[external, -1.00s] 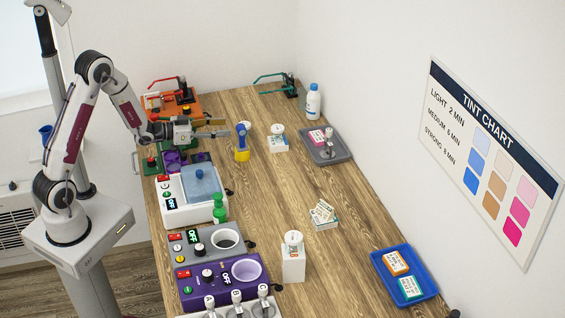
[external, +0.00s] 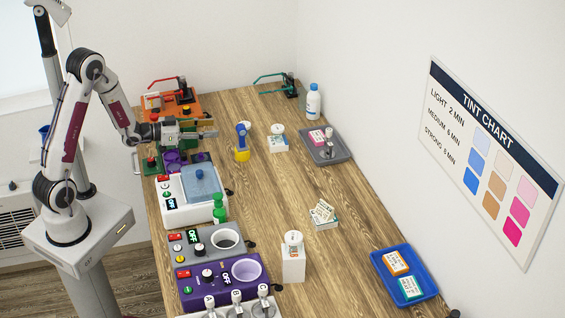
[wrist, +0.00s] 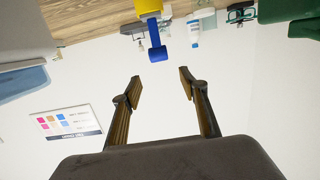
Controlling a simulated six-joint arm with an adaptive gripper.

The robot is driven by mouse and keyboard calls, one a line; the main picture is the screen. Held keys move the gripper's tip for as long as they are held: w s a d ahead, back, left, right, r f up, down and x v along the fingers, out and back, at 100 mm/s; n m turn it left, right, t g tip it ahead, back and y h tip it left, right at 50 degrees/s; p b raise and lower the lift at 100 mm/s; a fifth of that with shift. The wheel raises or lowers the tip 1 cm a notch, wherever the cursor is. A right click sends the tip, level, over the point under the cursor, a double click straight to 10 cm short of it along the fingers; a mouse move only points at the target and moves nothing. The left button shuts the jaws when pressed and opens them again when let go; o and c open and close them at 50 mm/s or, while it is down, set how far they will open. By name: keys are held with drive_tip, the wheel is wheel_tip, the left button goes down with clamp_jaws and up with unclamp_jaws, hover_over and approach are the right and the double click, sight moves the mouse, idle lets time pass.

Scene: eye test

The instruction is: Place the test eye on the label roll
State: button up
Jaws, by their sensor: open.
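I cannot tell for sure which thing is the test eye or the label roll. A white round-topped piece sits on a small labelled white box (external: 278,143) at mid-table, and a similar one tops a taller white box (external: 293,263) nearer the front. A small white round thing (external: 249,127) is partly hidden behind a blue and yellow upright piece (external: 242,152). My gripper (external: 214,128) is open and empty, left of that piece and apart from it. In the wrist view, my gripper (wrist: 160,79) has nothing between its fingers, and the blue and yellow piece (wrist: 158,54) shows beyond them.
A grey tray (external: 342,151) holds a pink-labelled box. A blue tray (external: 430,287) holds orange and green boxes. A white bottle (external: 313,103) stands at the back. Mid-table has bare wood.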

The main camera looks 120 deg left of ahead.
idle(0.3)
drive_tip(key=w+d+r+m+h, duration=0.1)
drive_tip(key=w+d+r, duration=0.1)
drive_tip(key=w+d, duration=0.2)
drive_tip(key=w+d+r+m+g+h, duration=0.1)
drive_tip(key=w+d+r, duration=0.1)
drive_tip(key=w+d, duration=0.2)
drive_tip(key=w+d+r+m+h, duration=0.1)
drive_tip(key=w+d+r+h, duration=0.1)
drive_tip(key=w+d, duration=0.3)
drive_tip(key=shift+w+d+m+g, duration=0.1)
drive_tip(key=shift+d+m+g, duration=0.25)
drive_tip(key=shift+d, duration=1.8)
drive_tip(key=s+d+r+m+g+h, duration=0.1)
drive_tip(key=s+d+h, duration=0.1)
drive_tip(key=d, duration=0.9)
drive_tip(key=s+d+r+m+g+h, duration=0.1)
drive_tip(key=s+d+r+m+h, duration=0.1)
drive_tip(key=d, duration=0.9)
drive_tip(key=s+d+f+m+g+h, duration=0.1)
drive_tip(key=s+d+m+g+h, duration=0.1)
drive_tip(key=s+d, duration=0.8)
drive_tip(key=d+h, duration=0.1)
drive_tip(key=d, duration=0.2)
drive_tip(key=shift+s+h, duration=0.3)
drive_tip(key=shift+m, duration=0.25)
